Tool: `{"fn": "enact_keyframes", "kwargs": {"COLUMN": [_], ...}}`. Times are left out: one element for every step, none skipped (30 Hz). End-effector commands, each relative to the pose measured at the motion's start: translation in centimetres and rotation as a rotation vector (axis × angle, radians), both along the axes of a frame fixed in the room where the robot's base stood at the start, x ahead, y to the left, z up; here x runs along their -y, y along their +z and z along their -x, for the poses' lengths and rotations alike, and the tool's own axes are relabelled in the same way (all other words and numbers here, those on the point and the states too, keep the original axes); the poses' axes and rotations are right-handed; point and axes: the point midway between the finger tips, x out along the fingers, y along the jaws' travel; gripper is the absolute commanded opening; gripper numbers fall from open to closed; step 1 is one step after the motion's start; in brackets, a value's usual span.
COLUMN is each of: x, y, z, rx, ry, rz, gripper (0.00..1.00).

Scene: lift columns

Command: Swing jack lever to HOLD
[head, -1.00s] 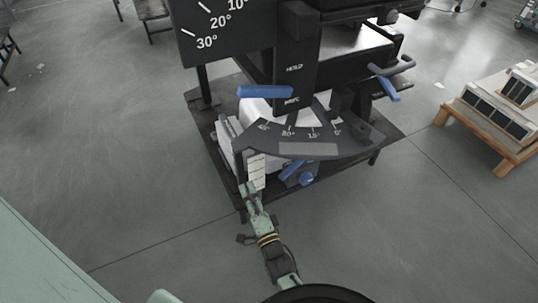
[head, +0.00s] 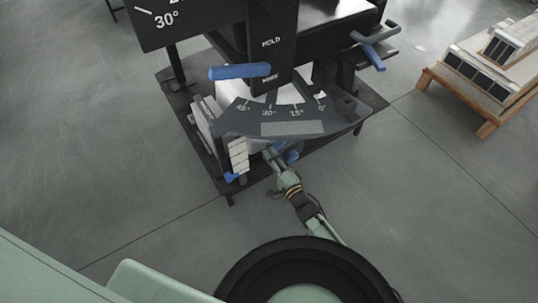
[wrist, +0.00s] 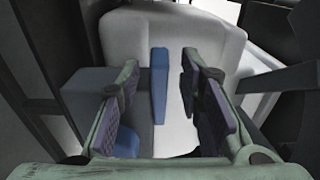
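A blue lever (head: 240,72) sticks out to the left of a black column (head: 272,50), level with the lower label. The HOLD label is above it on the column; the lower label is too blurred to read surely. My gripper (head: 270,154) is low, under the front edge of the curved angle scale (head: 292,122), close to a blue part (head: 292,154). In the wrist view my gripper (wrist: 165,105) is open, with a narrow upright blue bar (wrist: 160,85) showing between its fingers. I cannot tell whether the bar is within the fingers' reach. No contact shows.
A black base plate (head: 205,155) carries the machine. A stack of pale blocks (head: 238,155) stands left of my gripper. Another blue handle (head: 374,57) is at the right. A wooden pallet with boxes (head: 455,100) is further right. The floor in front is clear.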

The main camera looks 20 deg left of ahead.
Motion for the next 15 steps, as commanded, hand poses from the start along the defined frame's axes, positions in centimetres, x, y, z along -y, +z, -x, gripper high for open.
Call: {"fn": "enact_keyframes", "kwargs": {"x": [-0.48, -0.65, -0.80, -0.92, -1.02, -1.10, -1.14, -1.14, -1.14, -1.13, -1.12, -1.12, -1.11, -1.12, -1.11], "y": [-0.05, -0.04, -0.03, -0.05, -0.07, -0.08, -0.09, -0.09, -0.10, -0.10, -0.09, -0.09, -0.09, -0.09, -0.09], "z": [-0.29, -0.46, -0.64, -0.73, -0.79, -0.85, -0.89, -0.91, -0.93, -0.94, -0.93, -0.92, -0.93, -0.92, -0.92], "rx": [-0.001, -0.001, -0.001, -0.001, -0.002, -0.002, -0.002, -0.002, -0.002, -0.002, -0.002, -0.002, -0.002, -0.002, -0.002], "ry": [0.002, 0.001, 0.000, 0.000, 0.000, 0.000, 0.000, 0.000, -0.001, -0.001, -0.001, -0.001, -0.001, -0.001, -0.001], "rz": [0.001, 0.001, 0.001, 0.000, 0.001, 0.001, 0.001, 0.001, 0.001, 0.001, 0.001, 0.001, 0.001, 0.001, 0.001], "gripper": [0.33, 0.33, 0.33, 0.33, 0.33, 0.33, 0.33, 0.33, 0.33, 0.33, 0.33, 0.33, 0.33, 0.33, 0.31]}}
